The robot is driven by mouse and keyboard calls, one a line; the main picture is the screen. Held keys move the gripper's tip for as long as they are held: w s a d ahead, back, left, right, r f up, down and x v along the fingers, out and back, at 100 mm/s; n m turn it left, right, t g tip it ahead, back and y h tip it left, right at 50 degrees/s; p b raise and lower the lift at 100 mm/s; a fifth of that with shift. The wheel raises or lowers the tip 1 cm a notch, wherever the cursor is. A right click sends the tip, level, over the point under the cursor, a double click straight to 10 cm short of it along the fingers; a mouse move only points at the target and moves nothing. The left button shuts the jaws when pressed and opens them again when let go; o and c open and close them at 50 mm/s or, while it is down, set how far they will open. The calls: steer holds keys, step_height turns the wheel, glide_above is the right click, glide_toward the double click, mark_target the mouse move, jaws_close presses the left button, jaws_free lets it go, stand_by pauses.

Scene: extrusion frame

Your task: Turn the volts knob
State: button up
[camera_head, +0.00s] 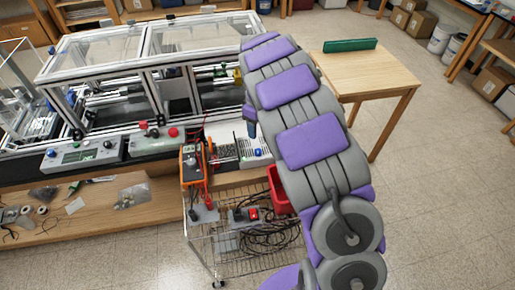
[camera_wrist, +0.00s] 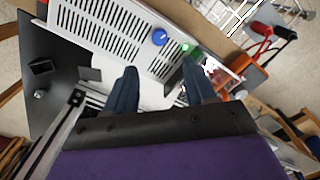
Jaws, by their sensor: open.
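A white slotted power supply box (camera_wrist: 125,30) lies beyond my fingers in the wrist view. It has a blue knob (camera_wrist: 160,37) and, beside it, a small bright green knob or light (camera_wrist: 185,47). No label is readable, so I cannot tell which is the volts knob. My gripper (camera_wrist: 160,66) is open and empty, its two dark blue fingers apart, with the blue knob showing beyond the gap. Contact is not visible. In the head view the box (camera_head: 256,143) and its blue knob (camera_head: 258,152) are left of my arm; the arm hides much of my gripper.
An orange-and-black instrument (camera_head: 194,166) with red leads stands left of the box. A wire cart (camera_head: 235,262) with cables and a red bin (camera_head: 278,190) are below. The extrusion frame (camera_head: 150,65) rises behind. A wooden table (camera_head: 365,75) stands right; open floor lies in front of it.

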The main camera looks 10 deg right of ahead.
mark_target(257, 150)
step_height(257, 150, down, 12)
steer(key=shift+r+b, duration=0.25)
steer(key=shift+b, duration=0.05)
steer(key=shift+c, duration=0.4)
jaws_close()
steer(key=shift+m+p, duration=0.35)
steer(key=shift+m, duration=0.95)
steer(key=shift+o, duration=0.4)
jaws_free()
step_height(257, 150, up, 17)
steer(key=shift+r+p, duration=0.15)
steer(key=shift+p, duration=0.25)
